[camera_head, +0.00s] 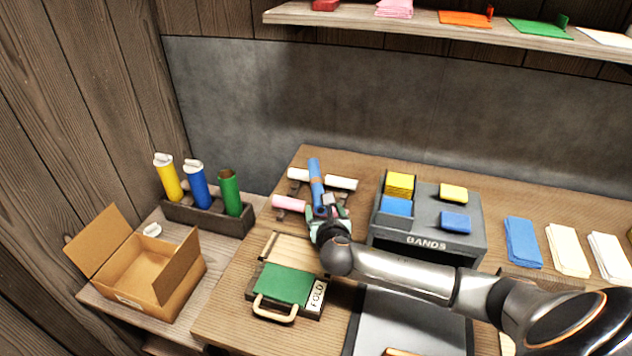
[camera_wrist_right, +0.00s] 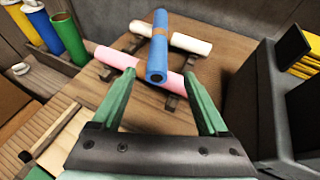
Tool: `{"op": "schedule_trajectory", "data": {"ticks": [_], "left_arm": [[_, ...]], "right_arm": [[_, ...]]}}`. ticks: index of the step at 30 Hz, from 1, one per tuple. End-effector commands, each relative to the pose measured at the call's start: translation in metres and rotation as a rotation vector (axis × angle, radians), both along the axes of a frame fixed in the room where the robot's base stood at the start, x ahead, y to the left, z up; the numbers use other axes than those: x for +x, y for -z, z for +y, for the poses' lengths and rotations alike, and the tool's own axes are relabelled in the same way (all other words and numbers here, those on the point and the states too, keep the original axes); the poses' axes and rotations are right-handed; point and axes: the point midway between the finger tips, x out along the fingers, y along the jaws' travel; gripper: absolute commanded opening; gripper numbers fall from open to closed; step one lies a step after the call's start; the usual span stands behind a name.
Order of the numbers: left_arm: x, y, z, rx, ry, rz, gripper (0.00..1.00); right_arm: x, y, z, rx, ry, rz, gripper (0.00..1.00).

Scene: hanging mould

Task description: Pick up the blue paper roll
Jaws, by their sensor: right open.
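The blue paper roll (camera_head: 315,172) has a brown band around its middle. It lies across a white roll (camera_head: 340,183) and a pink roll (camera_head: 289,203) on the wooden bench. In the right wrist view the blue roll (camera_wrist_right: 157,62) points toward me, its near end overlying the pink roll (camera_wrist_right: 112,57). My right gripper (camera_head: 326,212) is at the near end of the blue roll. In the right wrist view its green fingers (camera_wrist_right: 158,76) are spread, one on each side of the blue roll's near end, without visible contact. My left gripper is not in view.
A grey bands box (camera_head: 427,241) stands right of the rolls. A green-topped folding board (camera_head: 283,285) lies in front. A holder (camera_head: 207,217) with yellow, blue and green tubes and an open cardboard box (camera_head: 150,270) stand left. A shelf (camera_head: 400,24) hangs above.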

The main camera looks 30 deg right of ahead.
Motion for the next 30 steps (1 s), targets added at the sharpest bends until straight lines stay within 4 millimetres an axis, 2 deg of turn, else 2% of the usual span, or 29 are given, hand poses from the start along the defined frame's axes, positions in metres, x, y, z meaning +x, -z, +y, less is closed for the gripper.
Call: {"op": "schedule_trajectory", "data": {"ticks": [6,16,24,30], "left_arm": [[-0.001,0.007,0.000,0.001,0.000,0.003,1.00],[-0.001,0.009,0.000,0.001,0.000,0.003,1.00],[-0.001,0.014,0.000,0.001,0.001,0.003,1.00],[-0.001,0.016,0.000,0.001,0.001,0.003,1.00]], "right_arm": [[0.030,0.014,-0.015,0.001,0.003,0.000,0.77],[0.048,0.019,-0.023,0.002,0.001,-0.001,0.77],[0.079,0.026,-0.036,0.001,0.002,-0.001,0.77],[0.089,0.030,-0.041,0.002,0.001,0.000,0.77]]}}
